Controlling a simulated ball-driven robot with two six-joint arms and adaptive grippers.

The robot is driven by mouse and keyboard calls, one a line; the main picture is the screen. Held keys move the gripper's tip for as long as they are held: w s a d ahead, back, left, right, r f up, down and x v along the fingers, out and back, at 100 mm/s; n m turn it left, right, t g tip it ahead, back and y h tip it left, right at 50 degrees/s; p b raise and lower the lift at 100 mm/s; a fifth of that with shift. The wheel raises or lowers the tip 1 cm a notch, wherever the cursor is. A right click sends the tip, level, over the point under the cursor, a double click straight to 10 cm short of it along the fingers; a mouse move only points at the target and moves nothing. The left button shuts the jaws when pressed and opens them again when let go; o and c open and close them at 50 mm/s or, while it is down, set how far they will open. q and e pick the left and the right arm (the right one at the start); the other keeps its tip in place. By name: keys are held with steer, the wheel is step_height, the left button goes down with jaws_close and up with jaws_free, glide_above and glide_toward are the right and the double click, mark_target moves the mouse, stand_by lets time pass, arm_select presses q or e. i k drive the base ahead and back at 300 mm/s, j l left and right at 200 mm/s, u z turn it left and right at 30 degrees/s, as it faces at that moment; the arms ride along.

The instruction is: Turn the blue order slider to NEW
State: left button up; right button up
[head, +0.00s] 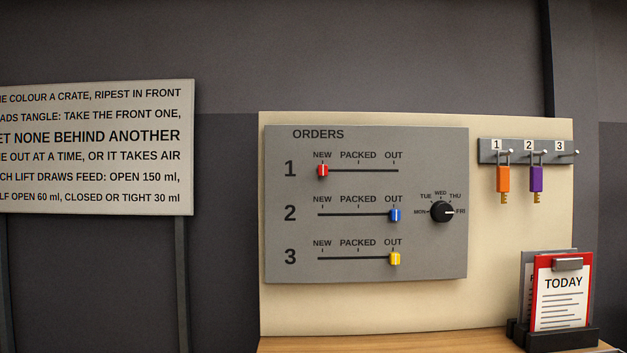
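The blue order slider (396,215) sits on row 2 of the grey ORDERS panel (430,265), at the right end of its track under OUT. The NEW mark of that row (322,199) is at the left end of the track. The red slider (323,171) on row 1 is at NEW. The yellow slider (395,259) on row 3 is at OUT. Neither of my grippers is in the head view.
A black day dial (442,212) is right of the blue slider. An orange key tag (503,179) and a purple key tag (536,179) hang on hooks 1 and 2; hook 3 is empty. A red TODAY clipboard (563,300) stands on the wooden top (400,343). A text sign (110,145) is left.

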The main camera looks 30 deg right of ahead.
mark_target(394, 214)
steer(key=z, duration=1.25)
